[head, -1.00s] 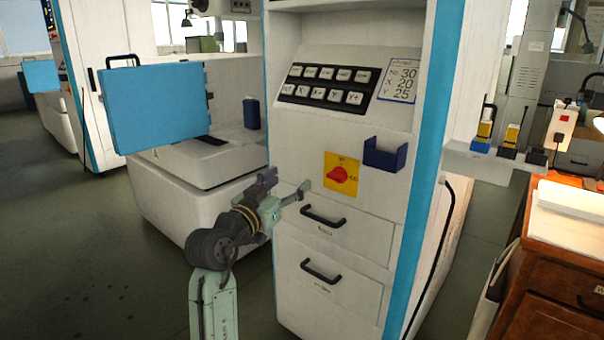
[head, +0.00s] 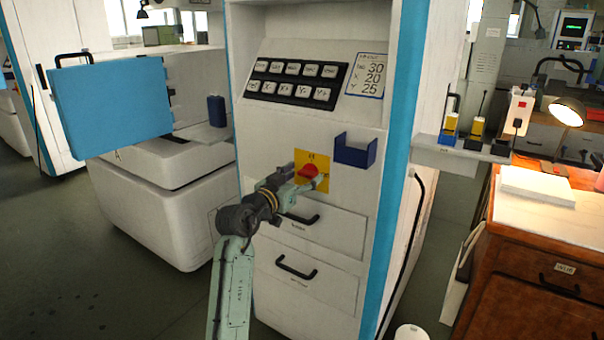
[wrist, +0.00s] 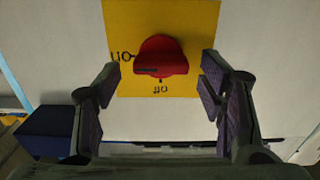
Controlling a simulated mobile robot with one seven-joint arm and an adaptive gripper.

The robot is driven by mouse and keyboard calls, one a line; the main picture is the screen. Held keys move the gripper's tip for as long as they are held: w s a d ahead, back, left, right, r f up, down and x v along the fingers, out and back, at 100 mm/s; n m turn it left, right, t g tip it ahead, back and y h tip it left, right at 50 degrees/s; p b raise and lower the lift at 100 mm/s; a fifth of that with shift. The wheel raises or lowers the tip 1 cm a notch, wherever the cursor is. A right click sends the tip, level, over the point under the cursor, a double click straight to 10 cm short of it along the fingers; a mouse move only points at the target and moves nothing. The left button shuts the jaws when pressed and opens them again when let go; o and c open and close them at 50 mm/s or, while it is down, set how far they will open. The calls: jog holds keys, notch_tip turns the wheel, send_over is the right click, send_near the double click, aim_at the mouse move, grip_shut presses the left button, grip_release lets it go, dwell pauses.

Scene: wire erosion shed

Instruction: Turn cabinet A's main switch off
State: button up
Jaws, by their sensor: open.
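The main switch is a red rotary knob (wrist: 161,56) on a yellow plate (wrist: 195,20), on the front of the white cabinet (head: 345,225). In the wrist view the plate appears upside down, with "On" at the left and "OFF" below the knob. A dark mark on the knob's left part points toward "On". My gripper (wrist: 160,88) is open, its fingers on either side of the knob with gaps to both. In the head view my gripper (head: 303,183) is at the plate and partly covers the knob (head: 309,171). No letter naming the cabinet is readable.
A dark blue holder (head: 355,150) sticks out right of the switch. Drawer handles (head: 297,218) protrude just below. A button panel (head: 296,82) is above. A blue door panel (head: 110,108) stands out at left, and a wooden desk (head: 530,255) is at right.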

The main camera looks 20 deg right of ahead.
jog(key=shift+w+d, duration=0.1)
jog(key=shift+w, duration=0.05)
jog(key=shift+c, duration=0.3)
jog(key=c, duration=1.1)
